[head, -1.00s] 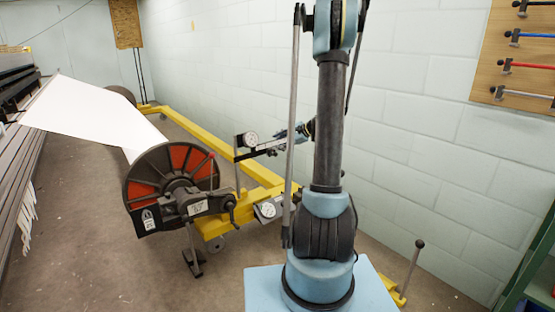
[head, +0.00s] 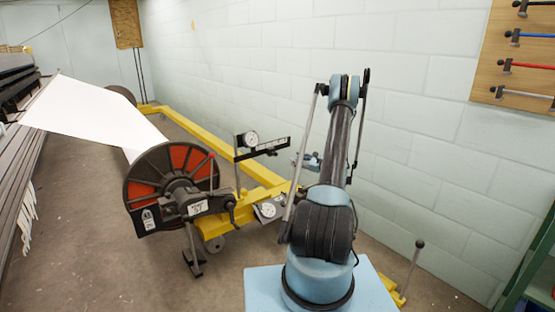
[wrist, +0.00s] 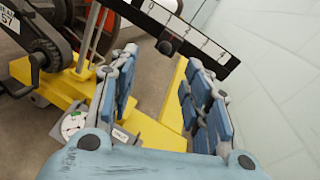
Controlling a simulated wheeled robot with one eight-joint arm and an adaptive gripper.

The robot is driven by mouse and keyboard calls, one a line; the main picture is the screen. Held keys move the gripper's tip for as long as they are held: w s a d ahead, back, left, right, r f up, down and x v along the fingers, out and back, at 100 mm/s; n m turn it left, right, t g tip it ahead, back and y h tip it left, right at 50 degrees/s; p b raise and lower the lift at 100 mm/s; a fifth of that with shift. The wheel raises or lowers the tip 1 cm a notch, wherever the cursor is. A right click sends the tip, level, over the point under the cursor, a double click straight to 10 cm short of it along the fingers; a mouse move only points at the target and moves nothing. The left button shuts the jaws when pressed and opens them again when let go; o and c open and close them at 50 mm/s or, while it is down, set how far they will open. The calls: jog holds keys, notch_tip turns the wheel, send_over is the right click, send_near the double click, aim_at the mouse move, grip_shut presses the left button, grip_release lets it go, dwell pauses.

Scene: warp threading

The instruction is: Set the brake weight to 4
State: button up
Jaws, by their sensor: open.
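The black brake bar (head: 262,149) stands out from a grey post beside the warp beam. In the wrist view the bar (wrist: 205,47) crosses the top with white marks. A small dark brake weight (wrist: 165,46) shows at its lower edge; the number it sits at is not readable. My gripper (wrist: 161,60) is open and empty, its blue-padded fingers apart below the bar, with the weight showing beyond the gap. In the head view my gripper (head: 308,161) is right of the bar's end, partly hidden by my arm.
The beam (head: 165,185) with red panels and a yellow frame (head: 200,130) stand left. A white wall (head: 420,120) lies close on the right. A lever (head: 415,260) stands low right.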

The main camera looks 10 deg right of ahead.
aim_at(273, 153)
jog(key=w+a+f+m, duration=0.1)
jog(key=w+a+f, duration=0.2)
jog(key=w+a, duration=0.6)
jog(key=w, duration=0.4)
jog(key=shift+w+a+t, duration=0.15)
jog(key=shift+a+t, duration=0.1)
jog(key=shift+t, duration=0.15)
grip_shut()
